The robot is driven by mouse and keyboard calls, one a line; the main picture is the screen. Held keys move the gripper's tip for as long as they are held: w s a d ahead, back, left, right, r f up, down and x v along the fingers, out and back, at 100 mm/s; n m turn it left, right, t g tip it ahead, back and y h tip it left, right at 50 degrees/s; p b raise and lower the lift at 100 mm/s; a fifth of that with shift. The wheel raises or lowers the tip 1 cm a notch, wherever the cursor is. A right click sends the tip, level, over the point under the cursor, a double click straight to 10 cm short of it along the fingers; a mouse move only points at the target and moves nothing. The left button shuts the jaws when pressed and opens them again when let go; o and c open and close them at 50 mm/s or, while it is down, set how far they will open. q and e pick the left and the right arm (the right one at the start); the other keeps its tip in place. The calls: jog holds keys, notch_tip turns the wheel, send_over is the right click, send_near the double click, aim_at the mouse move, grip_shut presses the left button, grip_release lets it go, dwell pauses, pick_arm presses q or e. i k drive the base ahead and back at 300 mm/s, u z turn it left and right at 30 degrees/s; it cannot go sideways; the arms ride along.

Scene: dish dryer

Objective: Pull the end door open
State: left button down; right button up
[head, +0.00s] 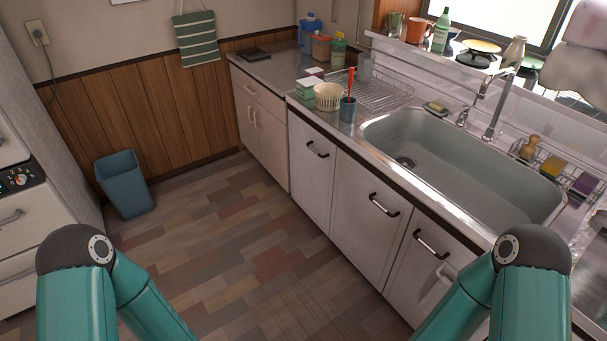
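The sink cabinet has a row of white doors with dark-edged bar handles, all closed. Its far-end door (309,181) has a handle (317,149) near the top. The middle door (362,225) and the nearer door (411,275) follow along the row; my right arm partly covers the nearer one. Beyond stands a lower cabinet with a drawer and two narrow doors (262,145), also closed. I cannot tell which door is the end door. Only the bent teal links of my two arms show at the bottom corners; both grippers are out of view.
The plank floor (215,245) before the cabinets is clear. A blue bin (123,184) stands by the back wall, and a white appliance (30,230) is at left. The counter holds a sink (460,160), a dish rack (375,92), a cup and a basket.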

aim_at(313, 157)
jog(key=u, duration=0.2)
jog(key=i, duration=0.7)
jog(key=z, duration=2.15)
jog(key=i, duration=0.15)
jog(key=z, duration=1.25)
jog(key=k, duration=1.55)
jog(key=u, duration=0.6)
